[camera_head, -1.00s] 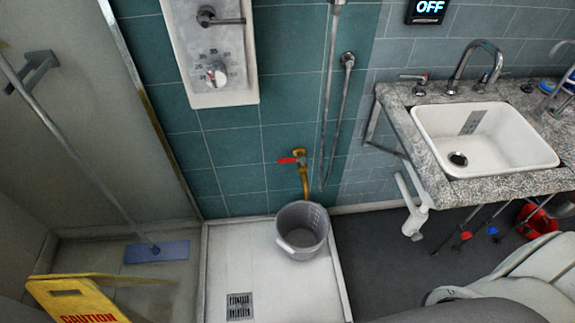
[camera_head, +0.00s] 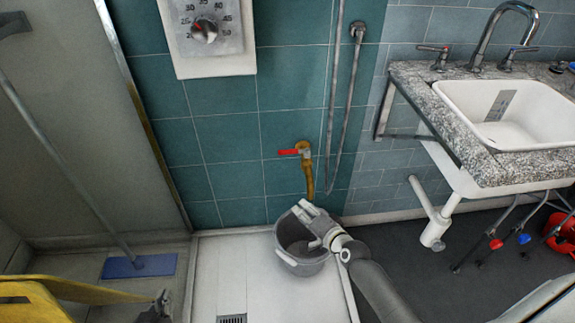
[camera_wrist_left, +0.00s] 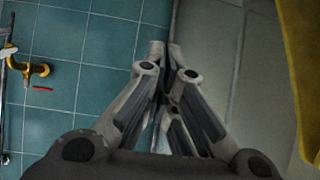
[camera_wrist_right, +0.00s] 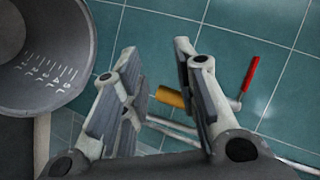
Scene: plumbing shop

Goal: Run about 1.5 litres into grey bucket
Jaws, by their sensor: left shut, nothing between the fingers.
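The grey bucket (camera_head: 312,269) stands on the white shower tray below a brass wall tap (camera_head: 304,148) with a red lever (camera_head: 288,152). My right gripper (camera_head: 307,210) is open and empty, in front of the bucket in the head view. The lever also shows in the right wrist view (camera_wrist_right: 250,74), beyond the fingers. My left gripper (camera_head: 162,300) is shut and empty at lower left, away from the tap.
A yellow caution sign (camera_head: 35,295) and a blue mop head (camera_head: 140,266) are at left. A shower panel (camera_head: 215,50) hangs above. A sink (camera_head: 520,110) in a granite counter (camera_head: 415,85) stands at right. A floor drain (camera_head: 231,319) lies in front.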

